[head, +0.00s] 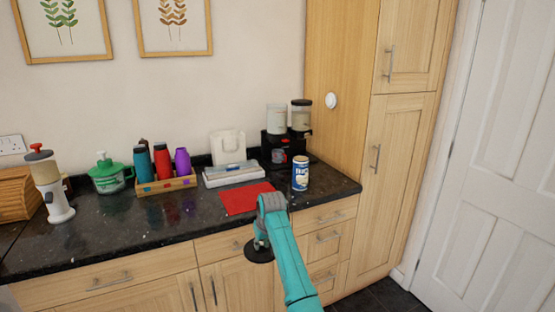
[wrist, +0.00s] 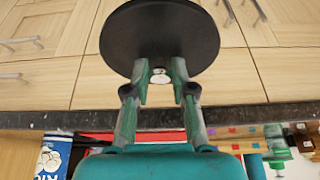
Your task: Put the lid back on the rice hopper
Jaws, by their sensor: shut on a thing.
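My gripper (head: 261,238) is shut on a round black lid (head: 259,251), in front of the counter's front edge and low against the drawers. A dispenser with two clear hoppers stands in the back right corner of the counter. Its left hopper (head: 277,120) shows no dark lid and has pale contents. Its right hopper (head: 301,116) wears a dark lid.
A blue-and-white can (head: 300,174) stands before the dispenser. A red mat (head: 246,198) lies near the counter's front edge. A tall cabinet (head: 400,130) bounds the right.

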